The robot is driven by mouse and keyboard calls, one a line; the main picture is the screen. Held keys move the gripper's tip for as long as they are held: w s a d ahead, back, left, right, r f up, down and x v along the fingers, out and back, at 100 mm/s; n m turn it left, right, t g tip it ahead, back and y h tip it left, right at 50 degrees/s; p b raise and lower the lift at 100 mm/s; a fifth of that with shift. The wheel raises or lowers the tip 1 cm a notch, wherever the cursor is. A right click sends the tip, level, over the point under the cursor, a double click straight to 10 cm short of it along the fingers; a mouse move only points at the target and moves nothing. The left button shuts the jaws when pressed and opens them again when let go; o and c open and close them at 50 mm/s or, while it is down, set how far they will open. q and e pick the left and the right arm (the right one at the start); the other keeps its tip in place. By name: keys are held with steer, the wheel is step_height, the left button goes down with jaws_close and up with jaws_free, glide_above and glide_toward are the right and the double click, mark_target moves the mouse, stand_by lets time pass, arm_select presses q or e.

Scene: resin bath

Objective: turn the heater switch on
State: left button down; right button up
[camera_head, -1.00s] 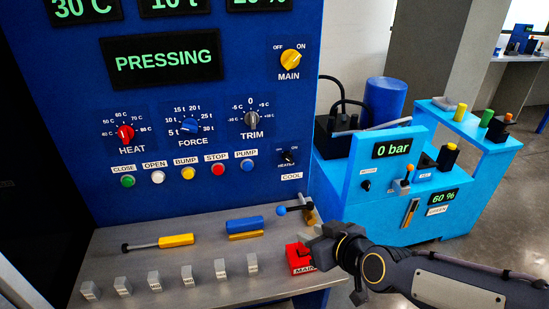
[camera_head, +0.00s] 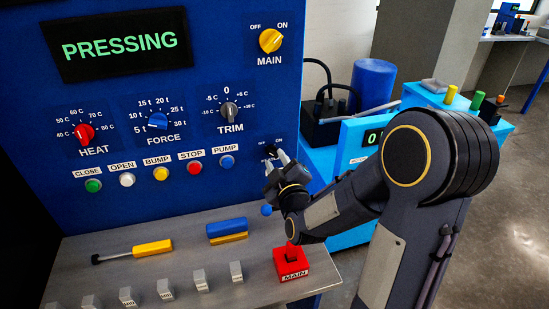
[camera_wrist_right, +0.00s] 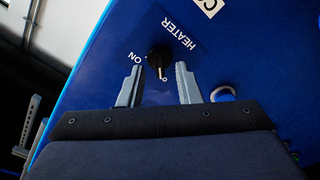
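The heater switch is a small black rotary knob (camera_wrist_right: 158,57) on the blue panel, below the word HEATER in the wrist view. Its pale pointer mark is toward the partly hidden label opposite HEATER, not toward ON. In the head view the switch (camera_head: 270,151) is small, just above my right fingertips. My right gripper (camera_head: 276,163) is open and empty; in the wrist view its two grey fingers (camera_wrist_right: 159,76) stand on either side of the knob's lower part, with gaps showing. Contact cannot be seen. My left gripper is not in view.
A red MAIN block (camera_head: 290,264) stands on the grey shelf (camera_head: 190,262) below my right arm. A blue handle (camera_head: 227,227) and yellow handle (camera_head: 152,247) lie left. A row of buttons, including blue PUMP (camera_head: 227,161), is left of the switch. A light-blue unit stands right.

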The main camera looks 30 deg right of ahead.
steer(key=shift+x, duration=0.8)
jaws_close()
